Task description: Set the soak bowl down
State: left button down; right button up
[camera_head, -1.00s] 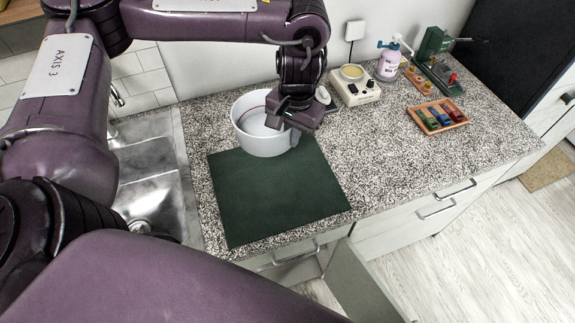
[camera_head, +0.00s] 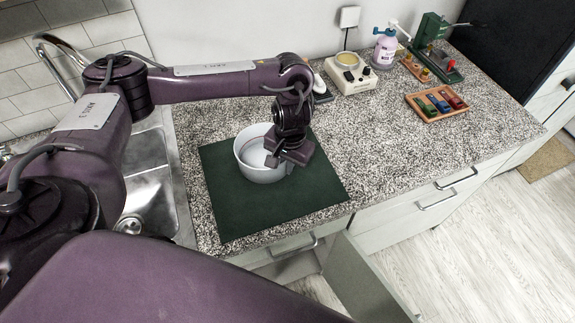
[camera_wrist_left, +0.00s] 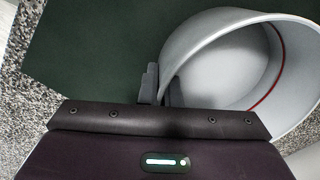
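The soak bowl (camera_head: 262,174) is round and white, with a thin red line inside. It stands upright over the middle of the dark green mat (camera_head: 232,217). I cannot tell for sure whether its base touches the mat. My left gripper (camera_head: 284,160) is at the bowl's right side, pointing down. In the left wrist view its fingers (camera_wrist_left: 161,88) are on either side of the bowl's wall (camera_wrist_left: 205,38), shut on the rim. The inside of the bowl that shows looks empty. My right gripper is not in view.
A metal sink (camera_head: 150,195) lies left of the mat. Behind stand a cream device (camera_head: 350,75), a pump bottle (camera_head: 385,50) and a green press (camera_head: 432,45). A wooden tray (camera_head: 437,103) holds coloured pieces. The speckled counter (camera_head: 370,140) right of the mat is clear.

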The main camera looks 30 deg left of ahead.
pick_arm(q)
jog(key=shift+f, duration=0.1)
jog(key=c, duration=1.6)
grip_release()
jog(key=shift+c, duration=0.2)
